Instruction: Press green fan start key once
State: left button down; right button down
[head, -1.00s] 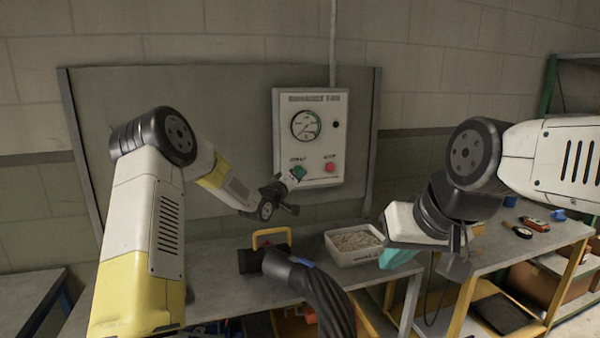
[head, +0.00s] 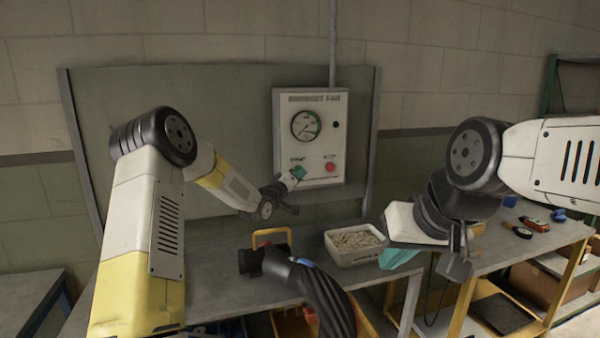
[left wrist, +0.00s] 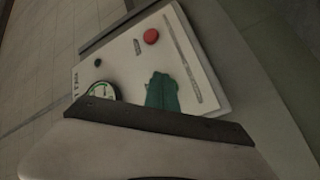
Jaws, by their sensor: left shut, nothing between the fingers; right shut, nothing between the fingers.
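A pale control box (head: 335,205) hangs on a grey board and also shows tilted in the left wrist view (left wrist: 115,58). It carries a round gauge (head: 306,125) and a red key (head: 330,168), also in the left wrist view (left wrist: 151,36). My left gripper (head: 297,173) has its teal fingertips shut and empty at the start-key place, left of the red key. The left wrist view shows these fingers (left wrist: 162,92) over the panel. The green start key cannot be told apart from them; contact is unclear. My right gripper (head: 400,257) is shut and empty, away from the box.
A bench (head: 215,282) stands below the box. On it are a white bin (head: 352,259) of small pale pieces and a dark tool with a yellow handle and ribbed hose (head: 320,300). A second bench (head: 480,262) at the right carries small tools.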

pick_arm(q)
jog(key=shift+w, duration=0.1)
jog(key=shift+w+a, duration=0.1)
jog(key=shift+w, duration=0.2)
jog(key=shift+w+a, duration=0.15)
jog(key=shift+w, duration=0.2)
dwell(0.7)
jog(key=shift+s, duration=0.1)
jog(key=shift+s+d, duration=0.25)
jog(key=shift+s, duration=0.4)
jog(key=shift+s+d, duration=0.25)
jog(key=shift+s, duration=0.55)
jog(key=shift+s+d, duration=0.3)
jog(key=shift+s, duration=0.5)
jog(key=shift+s+d, duration=0.25)
jog(key=shift+s, duration=0.55)
